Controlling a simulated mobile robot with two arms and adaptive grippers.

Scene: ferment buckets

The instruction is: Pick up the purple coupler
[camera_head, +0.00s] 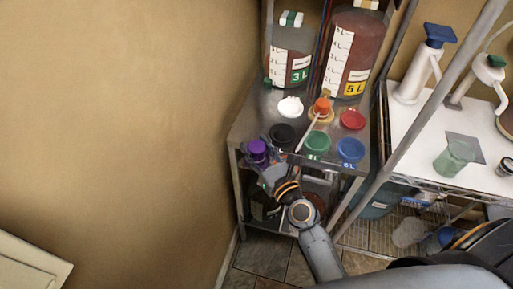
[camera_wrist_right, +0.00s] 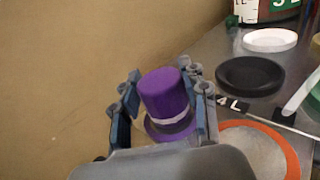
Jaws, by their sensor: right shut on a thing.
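The purple coupler (camera_head: 258,148) is at the front left corner of the metal cart in the head view. It looks like a small top hat with a grey band, and it stands upright between the fingers in the right wrist view (camera_wrist_right: 165,95). My right gripper (camera_head: 261,163) reaches up from the front and is shut on the coupler, with one finger on each side of it. I cannot tell whether the coupler's base touches the cart top. My left gripper is not in view.
Black (camera_head: 282,135), green (camera_head: 316,144), blue (camera_head: 350,150), white (camera_head: 290,106) and red (camera_head: 352,119) lids lie on the metal cart (camera_head: 246,124). The 3 L bucket (camera_head: 290,65) and 5 L bucket (camera_head: 352,50) stand behind. A tan wall is close on the left.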

